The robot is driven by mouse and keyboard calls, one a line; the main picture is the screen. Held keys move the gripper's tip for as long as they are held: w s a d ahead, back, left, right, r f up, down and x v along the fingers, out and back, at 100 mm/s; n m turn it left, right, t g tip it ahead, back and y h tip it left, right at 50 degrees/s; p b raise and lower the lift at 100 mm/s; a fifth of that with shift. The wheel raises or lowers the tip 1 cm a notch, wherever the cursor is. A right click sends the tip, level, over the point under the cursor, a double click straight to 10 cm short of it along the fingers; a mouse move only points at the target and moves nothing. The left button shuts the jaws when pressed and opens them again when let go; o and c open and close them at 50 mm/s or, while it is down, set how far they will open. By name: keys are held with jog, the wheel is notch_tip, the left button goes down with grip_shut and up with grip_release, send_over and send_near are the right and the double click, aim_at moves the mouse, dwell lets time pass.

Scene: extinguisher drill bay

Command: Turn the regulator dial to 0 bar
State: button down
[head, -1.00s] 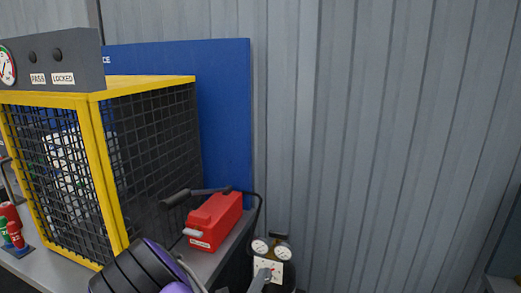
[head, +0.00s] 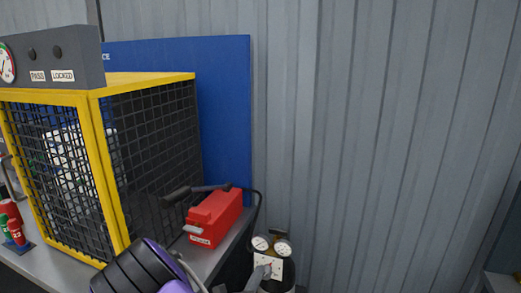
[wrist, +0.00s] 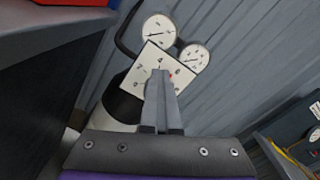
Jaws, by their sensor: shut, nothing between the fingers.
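The regulator's square white dial plate (wrist: 143,72), with printed numbers, sits below two round gauges, the left gauge (wrist: 158,28) and the right gauge (wrist: 195,58). In the head view the dial plate (head: 274,268) stands low, right of the bench, under the same gauges. My gripper (wrist: 160,75) is shut and empty, with its fingertips in front of the middle of the plate. The fingers hide the dial's centre and part of its numbers.
A dark cylinder (wrist: 120,103) stands below the plate, with a black hose curving beside it. The grey bench (head: 229,250) holds a red box (head: 214,217) and a yellow-framed mesh cage (head: 118,170). A corrugated wall (head: 400,130) rises behind.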

jog(key=shift+w+a+f, duration=0.1)
jog(key=shift+a+f, duration=0.35)
jog(key=shift+f, duration=0.25)
dwell(0.3)
jog(key=p+v, duration=0.1)
jog(key=v, duration=0.5)
jog(key=shift+w+a+r, duration=0.15)
jog(key=shift+a+r, duration=0.15)
jog(key=shift+r, duration=0.1)
